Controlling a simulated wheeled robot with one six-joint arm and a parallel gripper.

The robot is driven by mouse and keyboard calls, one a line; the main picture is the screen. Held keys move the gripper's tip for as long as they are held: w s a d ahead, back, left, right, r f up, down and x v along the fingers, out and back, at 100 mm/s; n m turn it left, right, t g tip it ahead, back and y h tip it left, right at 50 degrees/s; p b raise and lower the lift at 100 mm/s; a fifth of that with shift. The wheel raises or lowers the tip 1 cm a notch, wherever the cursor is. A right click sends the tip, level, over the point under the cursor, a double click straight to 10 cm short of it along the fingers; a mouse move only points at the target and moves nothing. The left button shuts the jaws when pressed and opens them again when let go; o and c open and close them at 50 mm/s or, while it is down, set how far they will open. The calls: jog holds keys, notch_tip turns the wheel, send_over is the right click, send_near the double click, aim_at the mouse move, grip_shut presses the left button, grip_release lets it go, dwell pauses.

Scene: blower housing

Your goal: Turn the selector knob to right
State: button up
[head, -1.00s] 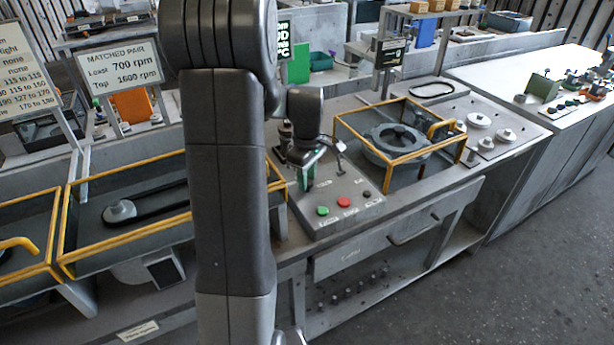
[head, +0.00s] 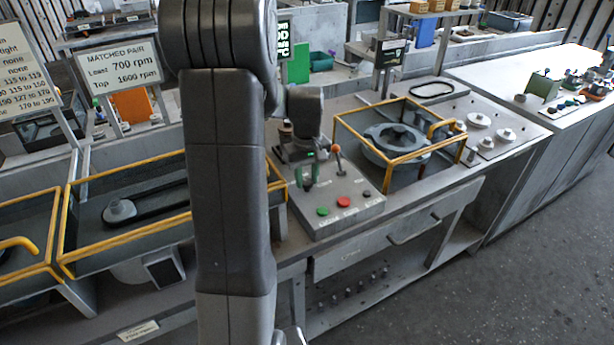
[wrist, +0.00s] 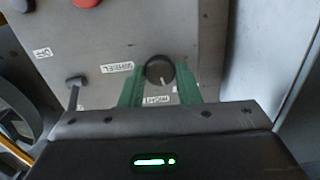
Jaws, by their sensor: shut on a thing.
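The selector knob (wrist: 160,71) is round and black with a pale pointer line. In the wrist view it sits between the green fingers of my gripper (wrist: 160,82), which is shut on it. The pointer line aims toward the bottom of that view, slightly right, near an upside-down label that seems to read RIGHT (wrist: 157,100). Another label, WHEEL (wrist: 117,67), lies left of the knob. In the head view my gripper (head: 306,180) is down at the rear left of the grey control box (head: 325,225); the knob is hidden there.
The box also bears a green button (head: 323,211), a red button (head: 344,201), a small black knob (head: 367,193) and an orange-tipped lever (head: 337,158) close right of my gripper. A yellow-framed guard (head: 405,155) stands to the right. My arm blocks part of the bench.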

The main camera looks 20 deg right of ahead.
aim_at(307, 181)
jog(key=m, duration=0.4)
jog(key=shift+m, duration=0.7)
jog(key=o, duration=1)
notch_tip(307, 181, up, 14)
jog(key=shift+f, duration=0.1)
